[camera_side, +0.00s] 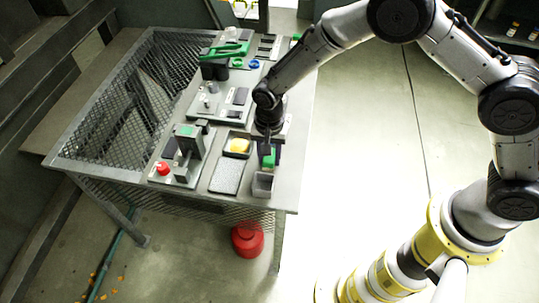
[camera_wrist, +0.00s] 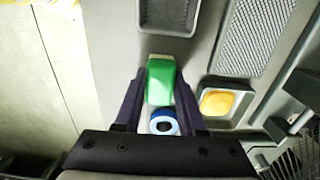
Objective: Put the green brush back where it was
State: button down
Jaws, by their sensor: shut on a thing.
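The green brush (camera_wrist: 160,78) is between the two fingers of my gripper (camera_wrist: 160,90) in the wrist view, and the fingers are shut on it. In the side view my gripper (camera_side: 268,142) points down over the right part of the table, with the green of the brush (camera_side: 268,160) just below it. A blue and white round piece (camera_wrist: 164,122) shows between the fingers behind the green; I cannot tell whether it belongs to the brush. The gap between the brush and the table top is unclear.
A grey open bin (camera_side: 262,185) stands at the table's near right edge, in front of my gripper. A tray with a yellow sponge (camera_side: 237,145) and a textured mat (camera_side: 226,176) lie to the left. A device with a red knob (camera_side: 163,168) stands farther left.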

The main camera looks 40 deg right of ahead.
jog(key=shift+f, duration=0.1)
jog(key=c, duration=0.5)
grip_release()
notch_tip(320, 180, up, 12)
jog(key=shift+r, duration=0.2)
jog(key=s+d+r+n+t, duration=0.1)
jog(key=s+d+r+n, duration=0.1)
jog(key=s+d+r, duration=0.35)
jog(key=s+d+r+n+t, duration=0.1)
jog(key=s+d+r+n, duration=0.1)
jog(key=d+r, duration=0.55)
jog(key=s+d+r+n+t, duration=0.1)
jog(key=s+d, duration=0.3)
jog(key=s, duration=0.5)
jog(key=s+d+r+n+t, duration=0.2)
jog(key=s+d+r+n, duration=0.1)
jog(key=s, duration=0.5)
jog(key=shift+s+d+r+n+t, duration=0.2)
jog(key=shift+s+d+n+t, duration=0.1)
jog(key=shift+s+d+n, duration=0.25)
